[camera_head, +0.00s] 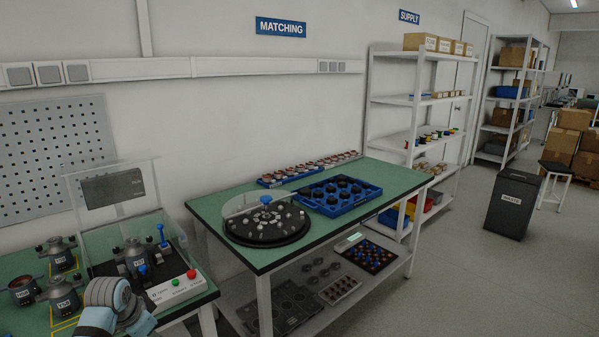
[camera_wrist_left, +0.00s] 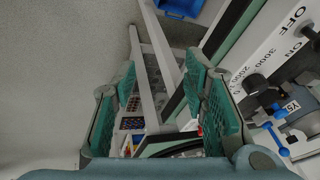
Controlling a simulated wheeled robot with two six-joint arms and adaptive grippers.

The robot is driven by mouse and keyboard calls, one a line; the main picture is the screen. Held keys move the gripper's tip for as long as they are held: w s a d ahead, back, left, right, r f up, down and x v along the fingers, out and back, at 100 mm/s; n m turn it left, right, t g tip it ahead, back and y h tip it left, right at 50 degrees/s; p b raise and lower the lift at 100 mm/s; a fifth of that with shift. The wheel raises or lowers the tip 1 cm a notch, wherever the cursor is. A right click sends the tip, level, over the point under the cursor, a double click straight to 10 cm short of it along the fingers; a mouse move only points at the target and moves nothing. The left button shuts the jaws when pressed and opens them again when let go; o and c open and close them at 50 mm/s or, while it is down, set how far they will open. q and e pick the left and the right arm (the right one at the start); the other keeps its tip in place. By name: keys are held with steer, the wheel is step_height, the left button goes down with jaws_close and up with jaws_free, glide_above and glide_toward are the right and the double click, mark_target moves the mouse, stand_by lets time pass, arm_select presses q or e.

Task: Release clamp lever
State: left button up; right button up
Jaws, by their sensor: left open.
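The test fixture stands on the left table in the head view. An upright blue handle (camera_head: 162,236) shows at its back, and a second blue part (camera_head: 142,271) sits lower in front of the clamped motor (camera_head: 132,254). In the left wrist view, a black clamp with a blue lever (camera_wrist_left: 277,137) is beside a grey motor (camera_wrist_left: 298,120), right of my left gripper (camera_wrist_left: 160,75). The gripper's green-padded fingers are wide apart, with nothing between them and apart from the lever. My left arm partly covers the fixture's front in the head view. My right gripper is not visible.
A clear guard (camera_head: 110,185) stands over the fixture. A panel with a red button (camera_head: 191,274) and a green button is in front. Other motors (camera_head: 58,252) stand left. Right is a green table (camera_head: 232,259) with a round dial and blue tray (camera_head: 371,190).

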arm_select(q)
steer(key=d+f, duration=0.4)
steer(key=d, duration=0.1)
steer(key=w+a+r+n+t+y, duration=0.2)
steer(key=w+a+r+n+t, duration=0.15)
steer(key=w+r+t, duration=0.85)
steer(key=r+t, duration=0.2)
steer(key=r, duration=0.8)
steer(key=s+d+f+g, duration=0.1)
steer(key=s+f+g, duration=0.25)
steer(key=f, duration=1.05)
steer(key=s+d+f+g, duration=0.15)
steer(key=s+f, duration=0.35)
steer(key=f, duration=0.9)
steer(key=s+d+f+n+g, duration=0.1)
steer(key=s+f+g, duration=0.3)
steer(key=s+f, duration=1)
steer(key=s+d+f+g, duration=0.2)
steer(key=s+f, duration=0.4)
steer(key=s, duration=0.6)
steer(key=s+d+f+g+h, duration=0.1)
steer(key=s+f, duration=0.4)
steer(key=s, duration=0.8)
steer(key=s+d+f+g, duration=0.3)
steer(key=s+f+g, duration=0.2)
steer(key=s, duration=0.8)
steer(key=shift+s+d+f+n+h, duration=0.2)
steer(key=shift+d+f+n+h, duration=0.2)
steer(key=shift+f, duration=0.45)
